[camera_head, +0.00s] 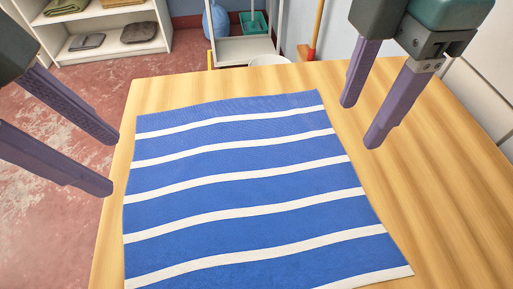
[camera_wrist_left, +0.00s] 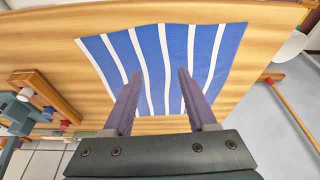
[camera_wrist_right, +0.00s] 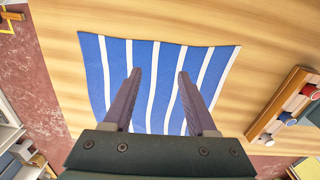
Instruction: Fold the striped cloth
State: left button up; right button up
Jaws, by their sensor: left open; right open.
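The striped cloth (camera_head: 235,190) is blue with white bands and lies spread flat on the wooden table. Its near edge runs out of the bottom of the head view. It also shows in the left wrist view (camera_wrist_left: 205,50) and the right wrist view (camera_wrist_right: 155,65). My left gripper (camera_head: 112,165) is open and empty above the table's left edge, left of the cloth. My right gripper (camera_head: 358,125) is open and empty above the table, by the cloth's far right corner. Neither gripper touches the cloth.
The wooden table (camera_head: 440,170) has bare room to the right of the cloth. A wooden rack with coloured knobs (camera_wrist_right: 285,105) stands on the table in the right wrist view. A shelf with folded cloths (camera_head: 105,30) and a trolley (camera_head: 243,48) stand beyond the table.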

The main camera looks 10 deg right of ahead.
aim_at(147, 200)
pick_arm(q)
notch_tip(147, 200, down, 7)
jog(key=shift+w+a+r, duration=0.1)
pick_arm(e)
notch_tip(147, 200, down, 7)
jog(key=shift+d+r, duration=0.1)
jog(key=shift+d, duration=0.05)
pick_arm(q)
jog(key=shift+f, duration=0.7)
pick_arm(e)
jog(key=shift+w+f, duration=0.15)
jog(key=shift+f, duration=0.6)
pick_arm(q)
jog(key=shift+f, duration=0.25)
pick_arm(e)
jog(key=shift+f, duration=0.2)
pick_arm(q)
jog(key=shift+r, duration=0.1)
jog(key=shift+c, duration=0.2)
pick_arm(e)
jog(key=shift+r, duration=0.1)
jog(key=shift+c, duration=0.2)
pick_arm(q)
grip_shut()
pick_arm(e)
grip_shut()
pick_arm(q)
jog(key=shift+r, duration=0.1)
